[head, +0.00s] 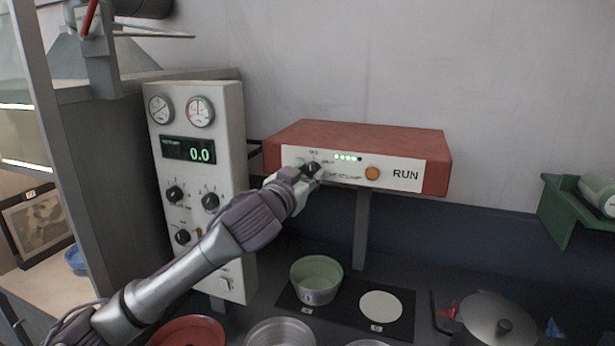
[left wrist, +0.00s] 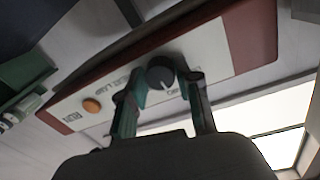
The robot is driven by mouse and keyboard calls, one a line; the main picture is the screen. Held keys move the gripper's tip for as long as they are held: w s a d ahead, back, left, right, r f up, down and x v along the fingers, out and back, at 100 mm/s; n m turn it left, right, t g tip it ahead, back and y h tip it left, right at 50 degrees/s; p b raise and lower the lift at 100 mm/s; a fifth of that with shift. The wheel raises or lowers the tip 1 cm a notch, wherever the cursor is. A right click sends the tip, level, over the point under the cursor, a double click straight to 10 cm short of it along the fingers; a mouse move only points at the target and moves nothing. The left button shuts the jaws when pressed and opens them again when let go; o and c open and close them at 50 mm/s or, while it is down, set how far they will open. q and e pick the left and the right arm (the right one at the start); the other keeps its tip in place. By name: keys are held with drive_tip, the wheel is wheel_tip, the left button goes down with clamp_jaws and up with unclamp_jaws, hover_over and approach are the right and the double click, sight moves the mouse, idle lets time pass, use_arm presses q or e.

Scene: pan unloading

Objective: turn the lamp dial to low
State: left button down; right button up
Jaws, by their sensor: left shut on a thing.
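My left gripper (head: 308,174) is at the dial. In the left wrist view its two fingers (left wrist: 164,80) stand on either side of the knob and are shut on it. The labels around the dial are too small to read surely, and the gripper hides some. My right gripper is not in view.
A white gauge panel (head: 231,120) with several knobs stands left. Below are a green pan (head: 317,278) and a lidded pot (head: 490,318).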

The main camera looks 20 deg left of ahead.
use_arm(q)
drive_tip(key=n+b, duration=0.1)
drive_tip(key=n, duration=0.2)
drive_tip(key=shift+f+b, duration=0.2)
drive_tip(key=shift+b, duration=0.2)
drive_tip(key=n, duration=0.2)
drive_tip(key=shift+d+n+b, duration=0.1)
drive_tip(key=shift+n+b, duration=0.25)
drive_tip(key=shift+n, duration=0.05)
drive_tip(key=n, duration=0.2)
drive_tip(key=shift+r+n+t+y, duration=0.1)
drive_tip(key=shift+n+t+y, duration=0.2)
drive_tip(key=shift+n+t, duration=0.1)
drive_tip(key=shift+n, duration=1.6)
drive_tip(key=shift+p, duration=0.3)
drive_tip(key=c, duration=0.8)
unclamp_jaws()
